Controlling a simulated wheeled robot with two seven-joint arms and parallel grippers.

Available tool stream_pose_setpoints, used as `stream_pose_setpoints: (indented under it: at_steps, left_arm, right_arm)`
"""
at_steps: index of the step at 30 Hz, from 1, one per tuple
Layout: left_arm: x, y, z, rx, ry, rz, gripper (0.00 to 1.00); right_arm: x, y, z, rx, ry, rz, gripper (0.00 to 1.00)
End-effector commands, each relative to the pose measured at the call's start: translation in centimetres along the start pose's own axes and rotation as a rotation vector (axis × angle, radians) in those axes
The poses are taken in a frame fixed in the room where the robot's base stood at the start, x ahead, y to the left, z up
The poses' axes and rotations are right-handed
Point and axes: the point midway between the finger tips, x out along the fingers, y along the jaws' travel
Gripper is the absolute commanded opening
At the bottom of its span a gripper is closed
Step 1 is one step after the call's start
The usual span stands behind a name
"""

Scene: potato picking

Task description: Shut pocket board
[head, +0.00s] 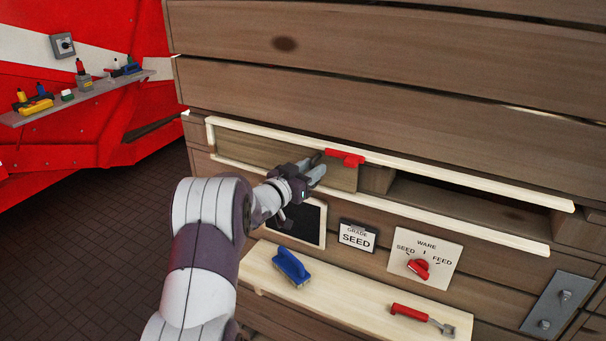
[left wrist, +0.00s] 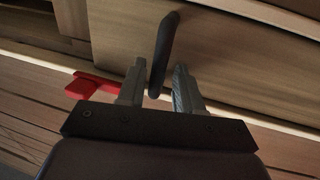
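The pocket board (head: 260,152) is a flat wooden panel between two pale rails on the plank wall. It covers the left part of the slot, and the dark opening (head: 470,197) shows to its right. A dark upright bar handle (left wrist: 165,48) stands on the board (left wrist: 225,60) in the left wrist view. My left gripper (head: 318,164) is at the board's right part. In the left wrist view its fingers (left wrist: 160,72) are on either side of the handle, with gaps showing, so it is open. My right gripper is not in view.
A red piece (head: 345,158) is beside the gripper near the upper rail (head: 450,174). Below are a shelf (head: 340,300) with a blue brush (head: 291,266) and a red-handled tool (head: 420,317), a SEED sign (head: 356,236), and a red dial (head: 418,268).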

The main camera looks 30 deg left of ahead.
Motion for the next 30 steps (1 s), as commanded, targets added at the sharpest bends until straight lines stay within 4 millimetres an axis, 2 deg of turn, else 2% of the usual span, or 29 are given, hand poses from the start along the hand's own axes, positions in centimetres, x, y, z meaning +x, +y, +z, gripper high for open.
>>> stream_pose_setpoints:
  at_steps: [5,12,16,21,30]
  left_arm:
    - [-2.6,-0.1,0.2,0.001,0.0,-0.003,0.35]
    - [-8.7,-0.2,0.2,0.001,0.001,-0.005,0.35]
    - [-11.2,-0.1,0.2,0.001,0.0,-0.005,0.35]
    - [-12.4,-0.1,0.0,0.001,0.001,-0.002,0.35]
    - [-12.5,0.0,0.0,0.001,0.0,-0.001,0.35]
  right_arm:
    - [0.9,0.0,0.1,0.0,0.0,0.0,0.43]
    - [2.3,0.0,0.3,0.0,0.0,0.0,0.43]
    - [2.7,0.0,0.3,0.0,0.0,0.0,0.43]
    - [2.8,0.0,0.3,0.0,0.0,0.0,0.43]
    - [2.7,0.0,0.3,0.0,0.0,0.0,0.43]
